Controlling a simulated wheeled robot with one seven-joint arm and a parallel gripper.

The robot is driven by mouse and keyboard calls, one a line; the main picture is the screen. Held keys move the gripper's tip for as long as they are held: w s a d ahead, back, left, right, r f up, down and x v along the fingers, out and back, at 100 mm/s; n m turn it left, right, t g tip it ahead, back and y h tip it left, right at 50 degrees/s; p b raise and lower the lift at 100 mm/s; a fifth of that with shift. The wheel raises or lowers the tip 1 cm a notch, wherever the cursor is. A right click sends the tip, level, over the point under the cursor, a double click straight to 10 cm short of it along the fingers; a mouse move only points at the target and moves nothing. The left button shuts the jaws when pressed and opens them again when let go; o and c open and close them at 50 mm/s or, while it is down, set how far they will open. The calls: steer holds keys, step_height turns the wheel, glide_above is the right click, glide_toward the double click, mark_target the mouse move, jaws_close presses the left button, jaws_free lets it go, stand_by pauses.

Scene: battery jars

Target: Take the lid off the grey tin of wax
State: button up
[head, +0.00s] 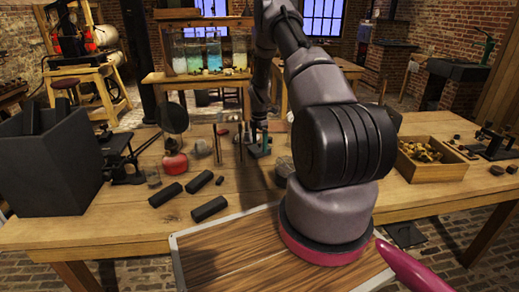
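My arm reaches over the middle of the wooden workbench (130,215) and bends down at its far side. My gripper (259,150) is at the lower end of the arm, low over the bench, small and dark against the clutter. I cannot tell whether its fingers are apart or hold anything. A grey rounded thing (284,166) stands just right of and nearer than the gripper, partly hidden behind my arm. It may be the grey tin of wax, but I cannot make out a lid.
Three black bars (209,208) lie at the front left. A dark grey box (50,165) stands at the left edge, near a red round object (175,164). A wooden crate of small pieces (432,160) is at the right. Jars of liquid (213,55) stand on a stand behind.

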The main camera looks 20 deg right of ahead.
steer(key=c, duration=1)
steer(key=shift+o, duration=0.2)
steer(key=shift+r, duration=0.1)
